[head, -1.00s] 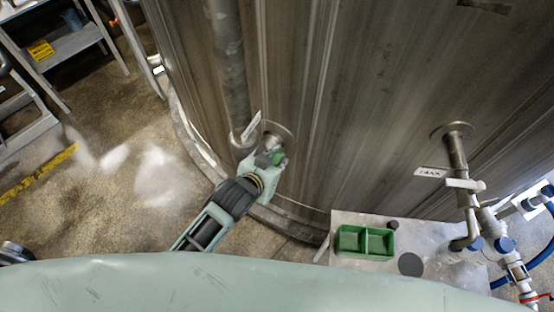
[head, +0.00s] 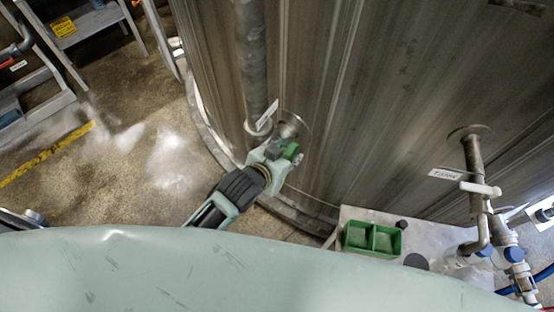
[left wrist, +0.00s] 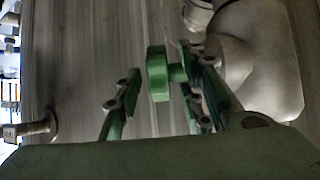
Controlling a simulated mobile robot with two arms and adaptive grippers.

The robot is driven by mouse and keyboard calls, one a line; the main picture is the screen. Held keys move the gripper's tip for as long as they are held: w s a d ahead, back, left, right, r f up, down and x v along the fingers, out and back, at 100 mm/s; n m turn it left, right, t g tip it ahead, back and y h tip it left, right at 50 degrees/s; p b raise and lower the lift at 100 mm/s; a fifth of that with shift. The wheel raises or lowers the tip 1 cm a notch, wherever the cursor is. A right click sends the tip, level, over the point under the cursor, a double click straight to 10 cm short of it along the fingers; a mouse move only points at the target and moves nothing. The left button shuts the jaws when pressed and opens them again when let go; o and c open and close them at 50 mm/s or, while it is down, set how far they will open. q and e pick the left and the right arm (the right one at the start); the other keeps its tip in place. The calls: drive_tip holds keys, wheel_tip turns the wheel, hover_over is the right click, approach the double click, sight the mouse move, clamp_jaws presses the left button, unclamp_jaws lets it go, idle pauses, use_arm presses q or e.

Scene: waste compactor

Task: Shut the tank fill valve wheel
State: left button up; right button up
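A small green valve wheel (head: 291,151) sits on a short pipe stub (head: 287,130) low on the big metal tank. My left gripper (head: 278,150) is at the wheel, partly covering it in the head view. In the left wrist view the green wheel (left wrist: 157,73) shows between the two spread fingers of my left gripper (left wrist: 162,82). It is nearer the right finger, with a clear gap to the left finger. Whether the right finger touches it I cannot tell. My right gripper is in neither view.
The tank wall (head: 370,110) fills the right and middle. A grey table with a green two-part tray (head: 372,239) stands at its foot. A labelled pipe with valves (head: 480,190) is at right. Grey steps (head: 75,30) stand upper left. The floor between is clear.

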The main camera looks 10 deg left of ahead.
use_arm(q)
drive_tip(key=v, duration=1)
drive_tip(key=shift+f, duration=0.1)
